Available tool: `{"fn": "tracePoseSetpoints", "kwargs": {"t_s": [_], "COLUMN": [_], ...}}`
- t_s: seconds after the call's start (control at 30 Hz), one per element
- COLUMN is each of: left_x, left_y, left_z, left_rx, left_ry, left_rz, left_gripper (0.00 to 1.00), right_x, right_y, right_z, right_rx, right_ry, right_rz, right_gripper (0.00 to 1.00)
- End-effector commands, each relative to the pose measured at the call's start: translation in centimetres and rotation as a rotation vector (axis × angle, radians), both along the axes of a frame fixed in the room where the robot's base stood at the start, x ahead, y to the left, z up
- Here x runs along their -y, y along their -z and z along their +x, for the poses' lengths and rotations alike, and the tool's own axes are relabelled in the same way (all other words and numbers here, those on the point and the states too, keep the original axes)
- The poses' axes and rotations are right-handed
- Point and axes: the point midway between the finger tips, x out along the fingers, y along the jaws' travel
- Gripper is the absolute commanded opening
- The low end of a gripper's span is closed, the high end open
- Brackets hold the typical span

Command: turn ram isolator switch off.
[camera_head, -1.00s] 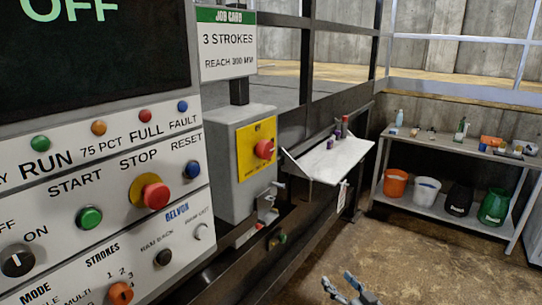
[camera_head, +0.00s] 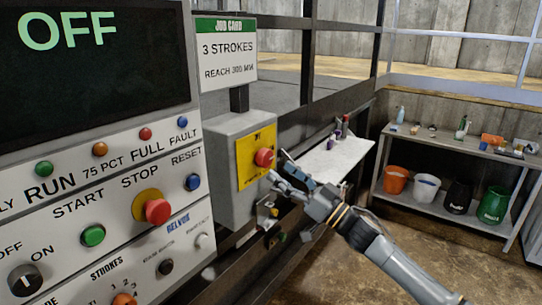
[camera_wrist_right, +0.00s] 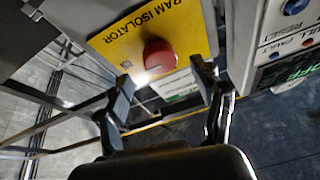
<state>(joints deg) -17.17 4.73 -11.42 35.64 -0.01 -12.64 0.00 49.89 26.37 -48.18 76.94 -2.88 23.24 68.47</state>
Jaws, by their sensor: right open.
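The ram isolator switch is a red knob (camera_head: 264,157) on a yellow plate (camera_head: 247,172), on the side of a grey box (camera_head: 229,196). In the right wrist view the red knob (camera_wrist_right: 159,56) sits on the yellow plate marked RAM ISOLATOR (camera_wrist_right: 113,42). My right gripper (camera_head: 279,168) is just to the right of and below the knob in the head view. In the wrist view its fingers (camera_wrist_right: 163,85) are open and apart, with the knob ahead between them and no clear contact. My left gripper is not in view.
The control panel (camera_head: 110,215) with buttons and a red stop button (camera_head: 157,211) stands at left. A white shelf (camera_head: 345,158) with small bottles lies behind my right gripper. A bench (camera_head: 460,150) with buckets stands at far right.

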Motion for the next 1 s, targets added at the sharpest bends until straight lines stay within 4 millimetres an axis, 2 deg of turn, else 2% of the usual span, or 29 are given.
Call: {"fn": "tracePoseSetpoints", "kwargs": {"t_s": [0.03,0.27,0.67,0.93,1.0], "left_x": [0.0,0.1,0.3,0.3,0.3], "left_y": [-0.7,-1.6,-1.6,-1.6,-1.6], "left_z": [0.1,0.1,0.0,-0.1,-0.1], "left_rx": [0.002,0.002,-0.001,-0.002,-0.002], "left_ry": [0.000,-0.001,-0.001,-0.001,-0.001], "left_rz": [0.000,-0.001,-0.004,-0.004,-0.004], "left_gripper": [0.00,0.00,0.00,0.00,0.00], "right_x": [-0.8,-2.9,-3.4,-3.4,-3.4], "right_y": [-0.8,-1.7,-1.7,-1.7,-1.7], "right_z": [0.6,2.2,2.6,2.6,2.6], "right_rx": [0.001,0.001,0.000,-0.001,-0.001], "right_ry": [0.000,0.001,0.001,0.002,0.002], "right_rz": [0.001,0.000,-0.001,-0.001,-0.001], "right_gripper": [0.67,0.67,0.67,0.13,0.13]}}
